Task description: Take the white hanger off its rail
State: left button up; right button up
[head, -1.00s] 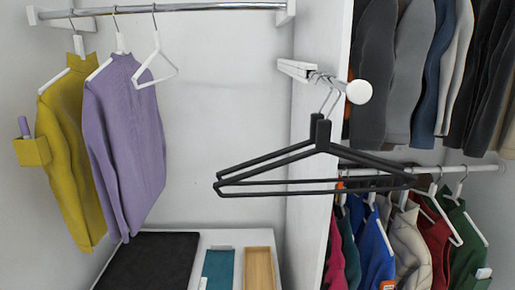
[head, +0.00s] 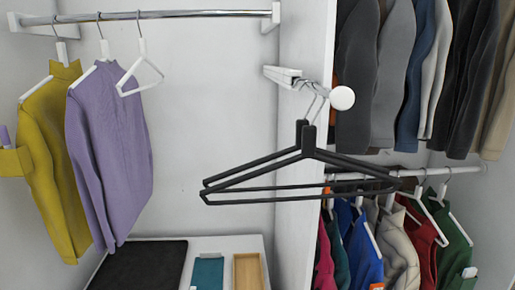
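The white hanger (head: 140,70) hangs empty by its hook from the chrome rail (head: 170,15) at the upper left. It is just right of the purple sweater (head: 112,145), which hangs on its own white hanger, with a yellow garment (head: 55,160) further left. The white hanger appears turned at an angle to the rail. Neither of my grippers is in view.
Black hangers (head: 300,160) hang from a short white-knobbed arm (head: 342,98) on the divider panel (head: 300,60). Clothes hang in the right bay. A low white surface (head: 225,243) bears a black mat (head: 140,265), teal item and wooden tray (head: 249,271). Space right of the white hanger is clear.

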aim_at(143, 42)
jog(key=i+j+u, duration=0.15)
jog(key=j, duration=0.3)
jog(key=j+u, duration=0.1)
jog(key=j, duration=0.4)
jog(key=i+j+u, duration=0.15)
jog(key=j, duration=0.3)
